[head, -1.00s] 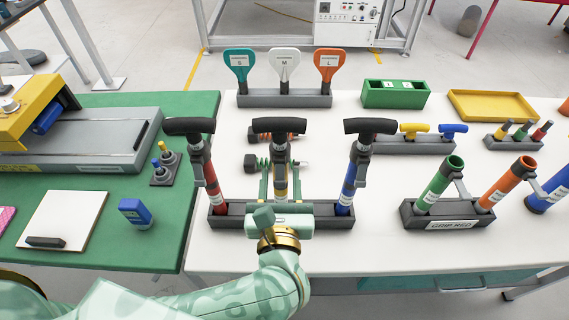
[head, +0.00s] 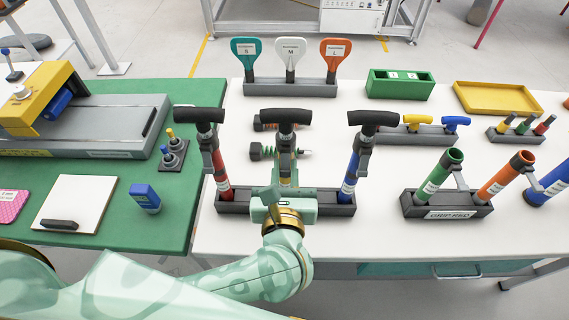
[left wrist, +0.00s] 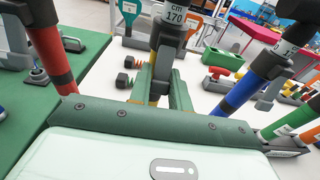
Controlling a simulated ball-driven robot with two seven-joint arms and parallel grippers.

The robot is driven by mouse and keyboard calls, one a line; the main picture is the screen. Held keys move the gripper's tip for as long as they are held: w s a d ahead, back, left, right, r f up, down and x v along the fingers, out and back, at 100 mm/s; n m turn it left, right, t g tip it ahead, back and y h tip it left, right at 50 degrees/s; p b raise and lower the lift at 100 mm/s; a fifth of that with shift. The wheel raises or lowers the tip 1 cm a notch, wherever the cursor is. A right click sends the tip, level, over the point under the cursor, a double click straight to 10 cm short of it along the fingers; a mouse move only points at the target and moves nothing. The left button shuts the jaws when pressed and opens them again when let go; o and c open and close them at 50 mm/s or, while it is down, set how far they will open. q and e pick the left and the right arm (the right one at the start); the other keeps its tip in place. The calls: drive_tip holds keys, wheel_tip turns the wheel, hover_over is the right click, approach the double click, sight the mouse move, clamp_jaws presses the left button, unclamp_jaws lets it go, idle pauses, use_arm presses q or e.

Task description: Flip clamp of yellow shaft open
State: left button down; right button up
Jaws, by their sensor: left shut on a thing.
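The middle shaft has a black T-handle (head: 285,116) and stands upright in a dark rack (head: 328,210) between a red shaft (head: 223,188) and a blue shaft (head: 349,186). My left gripper (head: 284,176) reaches in from the front and is shut on the yellow shaft just below the handle. Its green fingers and body hide most of the lower shaft. I cannot tell whether the clamp lever is between the fingers. My right gripper is not in view.
The red and blue shafts stand close on either side of my left gripper. Springy pieces (head: 262,153) lie behind. A rack of paddles (head: 290,88) stands at the back, a rack of tilted tubes (head: 447,205) to the right. White table is clear at front right.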

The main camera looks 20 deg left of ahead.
sight(285, 175)
use_arm(q)
drive_tip(key=r+g+h+p, duration=0.1)
drive_tip(key=g+p, duration=0.2)
drive_tip(key=p, duration=0.2)
drive_tip(key=s+r+g+h+p, duration=0.1)
drive_tip(key=g+p, duration=0.3)
drive_tip(key=p, duration=0.2)
drive_tip(key=s+r+g+h+p, duration=0.1)
drive_tip(key=g+p, duration=0.2)
drive_tip(key=p, duration=0.3)
drive_tip(key=shift+d+r+g, duration=0.3)
drive_tip(key=shift+r, duration=0.05)
drive_tip(key=shift+g+h+p, duration=0.3)
drive_tip(key=shift+g+p, duration=0.6)
drive_tip(key=shift+p, duration=0.4)
drive_tip(key=c, duration=1.3)
unclamp_jaws()
